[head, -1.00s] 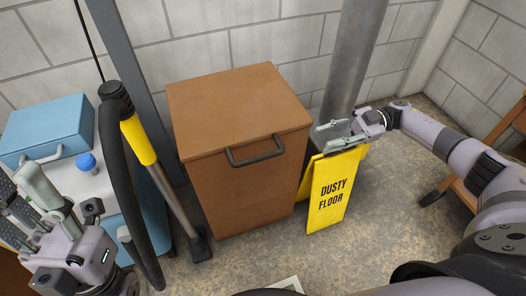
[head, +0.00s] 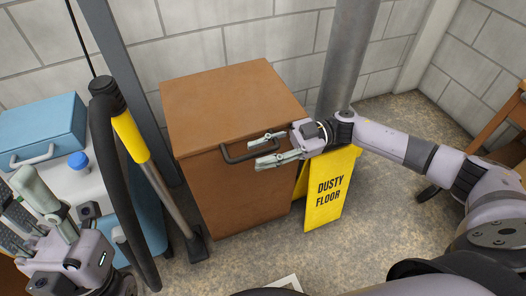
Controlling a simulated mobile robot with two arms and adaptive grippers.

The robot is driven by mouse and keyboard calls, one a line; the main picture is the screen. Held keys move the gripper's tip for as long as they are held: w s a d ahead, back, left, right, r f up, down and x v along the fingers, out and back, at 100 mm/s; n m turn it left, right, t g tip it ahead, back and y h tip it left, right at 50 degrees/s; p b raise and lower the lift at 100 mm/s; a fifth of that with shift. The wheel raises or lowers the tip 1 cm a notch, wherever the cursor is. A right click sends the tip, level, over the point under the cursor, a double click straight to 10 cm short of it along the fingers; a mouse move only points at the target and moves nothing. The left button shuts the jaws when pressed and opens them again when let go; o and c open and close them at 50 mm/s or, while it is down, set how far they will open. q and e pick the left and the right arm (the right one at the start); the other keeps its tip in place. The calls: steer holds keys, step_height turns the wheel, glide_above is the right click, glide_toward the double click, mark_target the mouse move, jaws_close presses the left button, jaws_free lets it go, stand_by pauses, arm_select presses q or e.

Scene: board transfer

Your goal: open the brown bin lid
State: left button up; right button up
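The brown bin (head: 235,190) stands against the wall in the middle of the head view, with its brown lid (head: 230,100) closed on top. A dark handle (head: 232,159) sticks out at the lid's front edge. My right gripper (head: 250,150) is open, its two fingers pointing left at the right end of the handle, one above the bar and one below it. I cannot tell whether the fingers touch the handle. My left gripper (head: 22,195) is at the lower left, away from the bin; its fingertips are partly unclear, and it holds nothing that I can see.
A yellow "dusty floor" sign (head: 328,190) stands right of the bin, below my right gripper. A vacuum with a black hose and yellow-grip tube (head: 130,135) stands left of the bin. A blue case (head: 42,130) lies farther left. A grey pipe (head: 345,55) rises behind.

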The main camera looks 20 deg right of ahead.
jaws_close()
stand_by(0.4)
stand_by(0.5)
